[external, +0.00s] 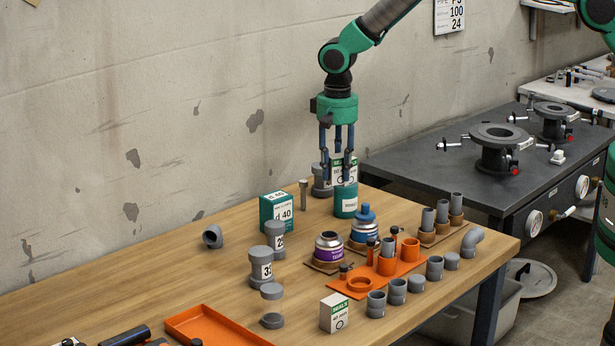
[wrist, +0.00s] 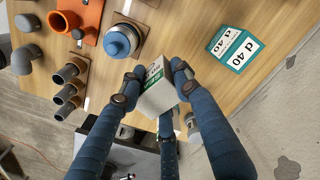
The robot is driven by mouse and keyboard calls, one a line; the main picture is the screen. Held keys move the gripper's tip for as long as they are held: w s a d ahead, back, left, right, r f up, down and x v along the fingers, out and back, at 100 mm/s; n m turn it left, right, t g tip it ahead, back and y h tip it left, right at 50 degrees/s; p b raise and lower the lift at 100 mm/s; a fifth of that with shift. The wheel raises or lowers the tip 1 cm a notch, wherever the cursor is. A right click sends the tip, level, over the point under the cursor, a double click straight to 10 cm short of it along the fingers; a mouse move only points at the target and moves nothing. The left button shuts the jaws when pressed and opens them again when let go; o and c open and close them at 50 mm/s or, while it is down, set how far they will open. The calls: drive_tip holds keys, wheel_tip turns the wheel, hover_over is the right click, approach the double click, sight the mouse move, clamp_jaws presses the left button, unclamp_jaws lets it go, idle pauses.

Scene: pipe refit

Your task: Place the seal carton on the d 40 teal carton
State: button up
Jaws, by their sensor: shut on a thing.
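My gripper (external: 338,180) is shut on a white seal carton (external: 336,174) with a green band, near the back of the table. In the wrist view the fingers (wrist: 155,88) close around this carton (wrist: 158,97); its label is partly hidden. The d 40 teal carton (external: 276,212) stands upright on the table, left of and nearer the camera than my gripper. The wrist view shows the d 40 carton's white-labelled top (wrist: 232,48), apart from the held carton. Nothing lies on that top.
A second seal carton (external: 334,313), marked 40 mm, stands at the front edge. A teal can (external: 345,201) stands just below my gripper. A grey bolt-like piece (external: 303,194) is between it and the d 40 carton. Grey jars (external: 261,268) and a blue-topped can (external: 365,232) stand nearby.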

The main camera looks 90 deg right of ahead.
drive_tip(key=shift+w, duration=0.1)
hover_over(275, 196)
drive_tip(key=shift+w+d+f+p, duration=0.15)
drive_tip(key=shift+f+p, duration=0.25)
drive_tip(key=shift+f, duration=0.4)
idle(0.5)
idle(0.3)
drive_tip(key=shift+f, duration=1.75)
drive_tip(key=shift+f, duration=0.2)
drive_tip(key=o, duration=1.1)
drive_tip(key=shift+o, duration=0.2)
drive_tip(key=shift+r, duration=0.25)
